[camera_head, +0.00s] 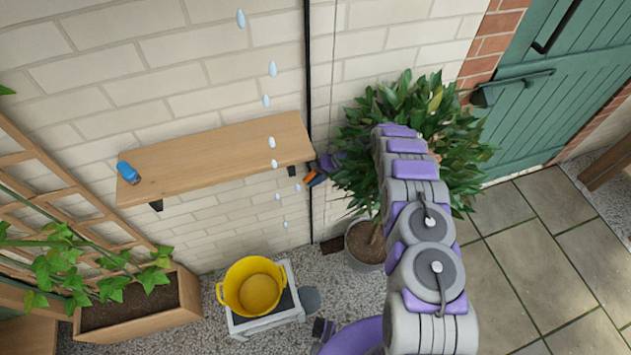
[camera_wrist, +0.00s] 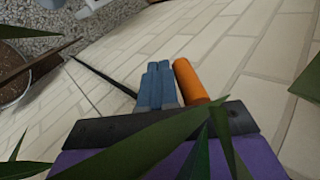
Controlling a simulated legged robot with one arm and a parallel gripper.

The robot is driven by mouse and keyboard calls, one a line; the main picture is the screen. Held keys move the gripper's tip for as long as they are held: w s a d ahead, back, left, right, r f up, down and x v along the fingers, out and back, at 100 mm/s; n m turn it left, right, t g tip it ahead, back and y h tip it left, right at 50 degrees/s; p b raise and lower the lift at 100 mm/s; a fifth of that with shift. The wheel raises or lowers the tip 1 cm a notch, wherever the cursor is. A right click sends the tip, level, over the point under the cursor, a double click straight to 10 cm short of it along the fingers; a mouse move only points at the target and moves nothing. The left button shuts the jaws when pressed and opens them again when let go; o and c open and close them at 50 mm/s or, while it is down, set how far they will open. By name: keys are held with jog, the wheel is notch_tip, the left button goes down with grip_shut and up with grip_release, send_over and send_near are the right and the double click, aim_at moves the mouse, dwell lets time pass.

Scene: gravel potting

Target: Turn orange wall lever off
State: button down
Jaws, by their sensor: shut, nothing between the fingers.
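The orange wall lever (camera_head: 310,177) is at the wall by the right end of the wooden shelf, close to a thin dark vertical pipe. In the wrist view the lever (camera_wrist: 190,82) is an orange rounded bar just right of my fingers. My gripper (camera_wrist: 158,82) is shut, its two blue-grey fingers together with nothing between them. The fingers lie alongside the lever, close to it; I cannot tell whether they touch. In the head view my gripper (camera_head: 324,163) is small and partly hidden by leaves. The lever's mount is mostly hidden.
A leafy potted plant (camera_head: 392,130) surrounds my forearm, and leaves cross the wrist view. The wooden shelf (camera_head: 220,158) holds a blue object (camera_head: 128,172). Pale drops (camera_head: 272,68) hang in front of the wall. A yellow bucket (camera_head: 252,286) stands below on a white stand.

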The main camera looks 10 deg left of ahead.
aim_at(315, 173)
jog(key=r, duration=0.3)
jog(key=shift+w+a+r+p, duration=0.1)
jog(key=shift+w+r+p, duration=0.2)
jog(key=shift+p, duration=0.1)
jog(key=shift+s+d+f, duration=0.1)
jog(key=shift+s+d, duration=0.1)
jog(key=shift+s, duration=0.1)
jog(key=s+d, duration=0.3)
jog(key=s, duration=0.4)
jog(key=s+d+r, duration=0.1)
jog(key=s+d, duration=0.2)
jog(key=s, duration=0.4)
jog(key=shift+d+r+p, duration=0.25)
jog(key=shift+d+p, duration=0.1)
jog(key=shift+p, duration=0.05)
jog(key=shift+s, duration=0.1)
